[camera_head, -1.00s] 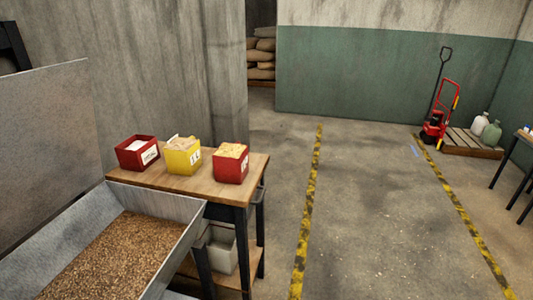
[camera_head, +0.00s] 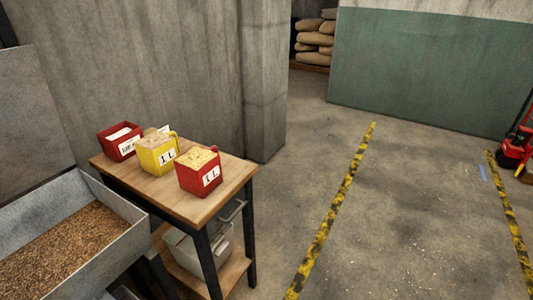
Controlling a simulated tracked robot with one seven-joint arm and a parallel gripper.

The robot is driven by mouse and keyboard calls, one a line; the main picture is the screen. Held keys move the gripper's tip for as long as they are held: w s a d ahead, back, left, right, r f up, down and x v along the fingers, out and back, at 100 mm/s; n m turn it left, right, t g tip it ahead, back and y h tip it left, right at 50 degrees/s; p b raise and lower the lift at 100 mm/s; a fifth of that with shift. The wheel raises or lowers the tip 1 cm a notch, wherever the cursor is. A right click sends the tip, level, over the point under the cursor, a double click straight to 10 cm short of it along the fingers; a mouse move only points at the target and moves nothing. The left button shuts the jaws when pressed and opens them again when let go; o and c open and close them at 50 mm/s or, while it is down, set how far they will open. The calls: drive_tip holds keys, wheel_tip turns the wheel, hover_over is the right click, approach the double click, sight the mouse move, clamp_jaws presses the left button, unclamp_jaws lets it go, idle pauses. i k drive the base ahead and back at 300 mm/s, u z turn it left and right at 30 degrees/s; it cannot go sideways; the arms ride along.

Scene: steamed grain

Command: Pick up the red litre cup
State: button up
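A red litre cup (camera_head: 199,172) stands upright near the right corner of a small wooden-topped table (camera_head: 228,192). It has a white label reading "1 L" and holds pale grain-like stuff up to its rim. A yellow cup (camera_head: 157,153), also labelled "1 L", stands just left of it. A second red container (camera_head: 120,141), with a white label and something white inside, stands at the table's left end. My gripper is not in view.
A metal trough of brown grain (camera_head: 70,245) stands left of the table. A grey bin (camera_head: 197,250) sits on the lower shelf. A concrete pillar (camera_head: 264,80) rises behind. The floor to the right is open, with yellow-black stripes (camera_head: 335,210); sacks (camera_head: 315,40) lie at the back.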

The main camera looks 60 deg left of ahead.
sight(199, 172)
drive_tip(key=z, duration=0.15)
drive_tip(key=i, duration=0.9)
drive_tip(key=u, duration=3.2)
drive_tip(key=i, duration=1.05)
drive_tip(key=z, duration=0.15)
drive_tip(key=k, duration=0.9)
drive_tip(key=u, duration=0.1)
